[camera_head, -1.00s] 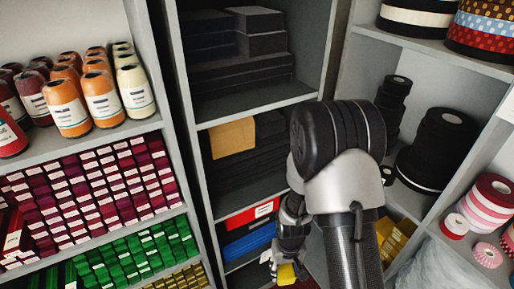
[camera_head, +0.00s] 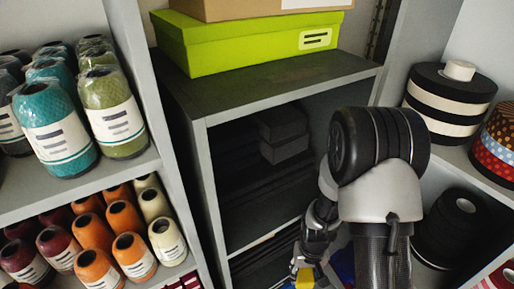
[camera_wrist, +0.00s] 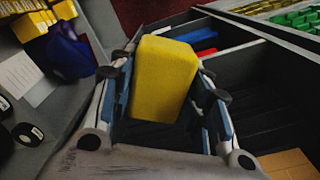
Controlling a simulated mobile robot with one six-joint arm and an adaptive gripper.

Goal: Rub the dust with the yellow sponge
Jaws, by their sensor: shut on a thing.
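The yellow sponge (camera_wrist: 160,78) is a block held between the two fingers of my gripper (camera_wrist: 168,95) in the wrist view. The fingers are shut on its sides. In the head view my gripper (camera_head: 306,274) is at the bottom, right of centre, with a small part of the sponge (camera_head: 304,280) showing at the lower edge. The sponge appears clear of the shelves. I cannot make out any dust in either view.
Shelves with thread cones (camera_head: 55,130) stand at the left. A lime-green box (camera_head: 250,42) sits on top of the middle cabinet (camera_head: 270,88). Ribbon rolls (camera_head: 450,100) fill the right shelves. A blue object (camera_wrist: 68,52) lies left of my gripper in the wrist view.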

